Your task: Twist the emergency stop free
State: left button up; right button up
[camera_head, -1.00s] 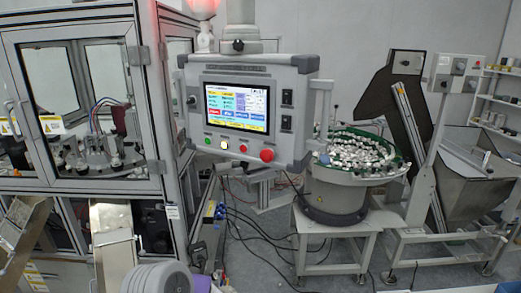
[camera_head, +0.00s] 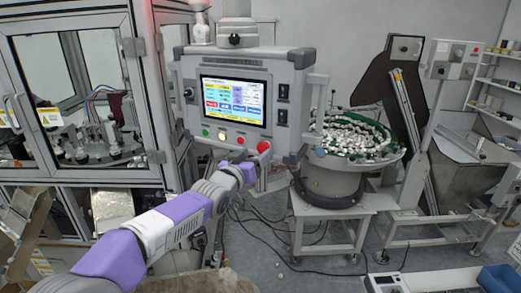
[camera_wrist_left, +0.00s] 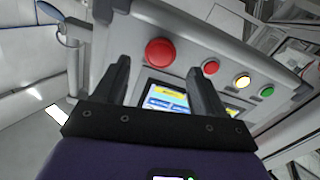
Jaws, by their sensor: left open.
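The emergency stop is a large red mushroom button (camera_head: 264,147) at the lower right of the grey control panel (camera_head: 187,69). My left gripper (camera_head: 257,172) is just below it in the head view, its fingers hard to make out. In the left wrist view the emergency stop (camera_wrist_left: 160,52) shows between and beyond the tips of my open left gripper (camera_wrist_left: 158,66). The fingers are spread and nothing is between them; I see no clear contact. My right gripper is not in view.
A smaller red button (camera_head: 240,140), a lit yellow button (camera_head: 222,136) and a green button (camera_head: 206,132) sit left of the emergency stop, under the touchscreen (camera_head: 235,99). A bowl feeder (camera_head: 332,185) stands behind at right. A glazed machine cabinet (camera_head: 150,100) is at left.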

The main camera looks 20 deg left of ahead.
aim_at(262, 148)
pick_arm(q)
jog(key=shift+w+p, duration=0.4)
jog(key=shift+w, duration=1.75)
